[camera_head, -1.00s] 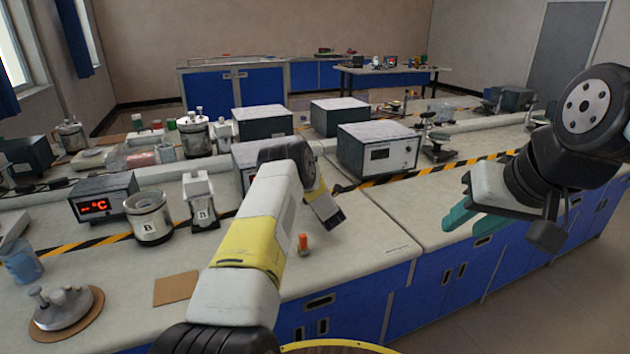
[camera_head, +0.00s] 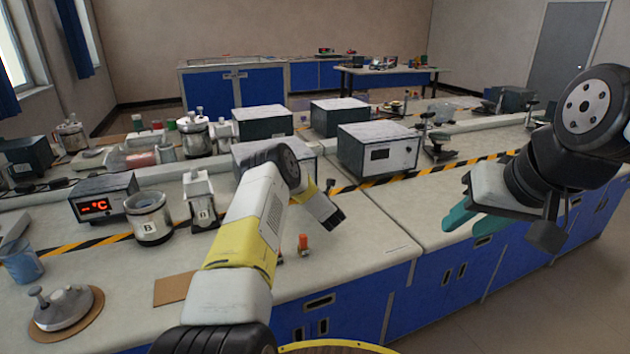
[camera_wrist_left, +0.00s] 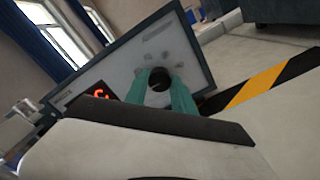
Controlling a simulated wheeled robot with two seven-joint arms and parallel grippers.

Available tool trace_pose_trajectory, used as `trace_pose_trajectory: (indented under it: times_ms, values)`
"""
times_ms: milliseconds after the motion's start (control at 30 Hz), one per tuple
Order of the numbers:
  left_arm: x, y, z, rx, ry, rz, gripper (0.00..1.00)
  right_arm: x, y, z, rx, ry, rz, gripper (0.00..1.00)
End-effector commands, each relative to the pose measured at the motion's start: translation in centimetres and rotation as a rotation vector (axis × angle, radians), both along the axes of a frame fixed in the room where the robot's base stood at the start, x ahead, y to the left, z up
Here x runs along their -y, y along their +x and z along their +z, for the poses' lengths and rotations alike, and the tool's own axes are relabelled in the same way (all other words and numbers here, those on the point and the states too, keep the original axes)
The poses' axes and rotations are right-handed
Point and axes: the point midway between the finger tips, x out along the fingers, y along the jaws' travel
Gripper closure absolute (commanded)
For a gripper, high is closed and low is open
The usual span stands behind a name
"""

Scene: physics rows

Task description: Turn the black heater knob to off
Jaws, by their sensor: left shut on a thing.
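The black knob (camera_wrist_left: 159,83) is on the pale front panel of a dark-cased heater (camera_wrist_left: 128,62) with a red lit display. In the left wrist view, the teal fingers of my left gripper (camera_wrist_left: 159,77) are shut on the knob, one on each side. The panel looks tilted in that view. Any pointer mark on the knob is too small to read. In the head view my left arm hides the left gripper and the knob. My right gripper (camera_head: 462,226) is empty and open, above the bench's front edge at the right.
Another grey box (camera_head: 378,152) stands right of my left arm. A small orange item (camera_head: 303,243) is near the bench front.

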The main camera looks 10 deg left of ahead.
Motion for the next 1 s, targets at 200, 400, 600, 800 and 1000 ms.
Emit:
trace_pose_trajectory:
  times_ms: [200,400,600,800,1000]
  values:
    - [0.0,0.0,-0.1,-0.001,-0.004,0.0,1.0,0.0,0.0,0.0,0.0,0.0,0.0,0.64]
    - [0.0,0.0,-0.1,-0.001,-0.003,0.0,0.56,0.0,0.0,0.0,0.0,0.0,0.0,0.64]
    - [0.0,0.0,-0.1,0.0,-0.002,0.0,0.48,0.0,0.0,0.0,0.0,0.0,0.0,0.64]
    - [0.2,-0.2,-0.1,0.0,-0.002,0.0,0.48,0.0,0.0,0.0,0.0,0.0,0.0,0.64]
    - [1.8,-2.5,-0.1,-0.002,-0.002,-0.003,0.48,0.0,0.0,0.0,0.0,0.0,0.0,0.64]
